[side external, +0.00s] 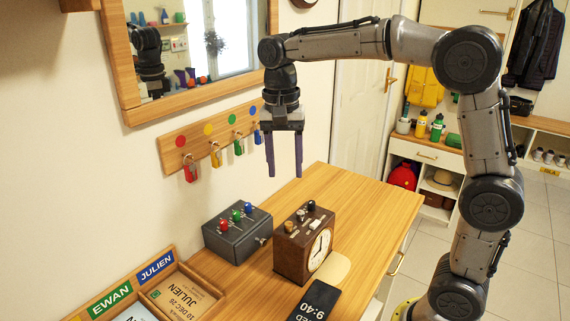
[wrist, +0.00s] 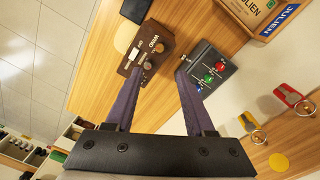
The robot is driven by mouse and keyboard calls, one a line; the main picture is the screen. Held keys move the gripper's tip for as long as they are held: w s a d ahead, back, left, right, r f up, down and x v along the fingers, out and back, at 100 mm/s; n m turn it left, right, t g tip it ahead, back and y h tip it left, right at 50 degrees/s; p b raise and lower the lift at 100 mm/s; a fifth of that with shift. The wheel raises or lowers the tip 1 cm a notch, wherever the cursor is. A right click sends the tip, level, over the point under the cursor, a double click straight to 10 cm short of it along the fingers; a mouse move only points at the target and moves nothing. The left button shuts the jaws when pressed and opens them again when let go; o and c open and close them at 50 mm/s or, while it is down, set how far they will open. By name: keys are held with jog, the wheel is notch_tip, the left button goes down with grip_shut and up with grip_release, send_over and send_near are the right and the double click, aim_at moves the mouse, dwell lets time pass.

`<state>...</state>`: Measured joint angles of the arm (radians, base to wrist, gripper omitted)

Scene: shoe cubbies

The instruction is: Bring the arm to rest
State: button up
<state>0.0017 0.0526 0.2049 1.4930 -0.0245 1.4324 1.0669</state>
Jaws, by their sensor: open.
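My gripper (side external: 285,155) hangs pointing down in the air above the wooden table (side external: 375,205), near the wall. Its two purple fingers are apart with nothing between them. In the wrist view the open gripper (wrist: 158,85) has the brown clock box (wrist: 147,50) and the grey box (wrist: 212,70) beyond its fingertips. In the side external view the brown clock box (side external: 290,250) stands upright on the table, its white dial facing right. The grey box (side external: 228,240) with red, green and blue knobs stands to its left.
A key rack (side external: 205,145) with coloured tags is on the wall beside my gripper, under a wood-framed mirror (side external: 120,75). Labelled trays (side external: 150,285) lie at the front left. A black card (side external: 318,300) reads 9:40. The table's far right part is clear.

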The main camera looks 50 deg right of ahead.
jog(key=s+r+n+t, duration=0.25)
jog(key=s+r, duration=0.25)
jog(key=s, duration=0.6)
jog(key=s+f+n+t, duration=0.3)
jog(key=s+f+n, duration=0.6)
jog(key=shift+a+n+t, duration=0.3)
jog(key=shift+n+t, duration=0.05)
